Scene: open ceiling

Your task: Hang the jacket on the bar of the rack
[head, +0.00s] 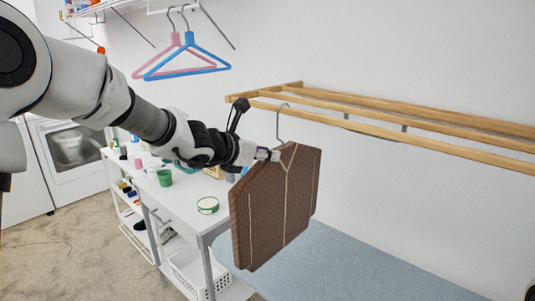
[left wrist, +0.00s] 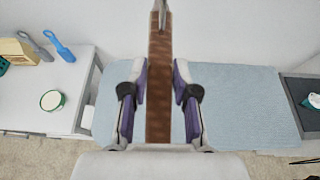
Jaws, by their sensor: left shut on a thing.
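The brown jacket (head: 275,205) hangs upright and flat on a hanger whose thin metal hook (head: 278,122) rises from its top. My left gripper (head: 268,154) is shut on it near the top, at the hook's base. In the left wrist view the jacket (left wrist: 160,60) runs edge-on between the two fingers. The wooden rack (head: 400,124) juts from the wall on the right, with several long bars. The hook's top overlaps the front bar near its left end; I cannot tell whether it is over the bar or only before it.
A white table (head: 185,193) with cups and a green-rimmed tin (head: 208,205) stands left of the jacket. Pink (head: 170,62) and blue hangers (head: 192,58) hang from a wall shelf above. A pale blue surface (head: 340,270) lies below the rack; the rack's bars are bare.

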